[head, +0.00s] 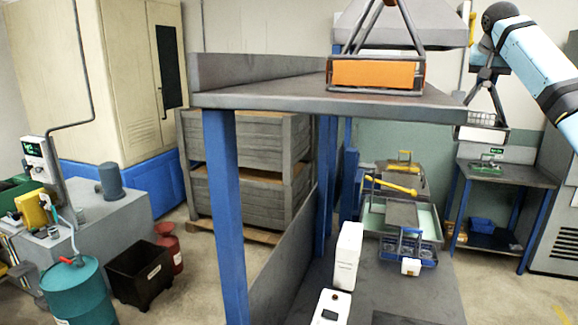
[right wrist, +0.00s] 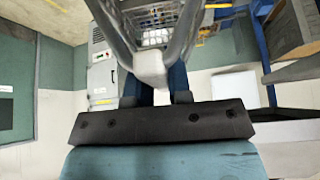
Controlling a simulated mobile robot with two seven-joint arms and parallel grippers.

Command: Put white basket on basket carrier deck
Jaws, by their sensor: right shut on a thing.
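The white basket (head: 482,133), a small wire basket with a tall dark handle, hangs below my right gripper (head: 487,72) at the upper right of the head view. The right gripper is shut on the top of its handle. In the right wrist view, the fingers (right wrist: 159,88) are at the basket's grey handle, and the wire basket (right wrist: 155,32) shows beyond. The basket is right of the grey upper shelf (head: 270,94). I cannot tell which surface is the basket carrier deck. My left gripper is not in view.
A wire-framed carrier with an orange block (head: 373,73) stands on the upper shelf. A blue-legged table (head: 508,172) is behind the hanging basket. A yellow-handled tool (head: 392,187) and a blue tray (head: 410,252) lie at the lower middle. White boxes (head: 347,255) stand nearby.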

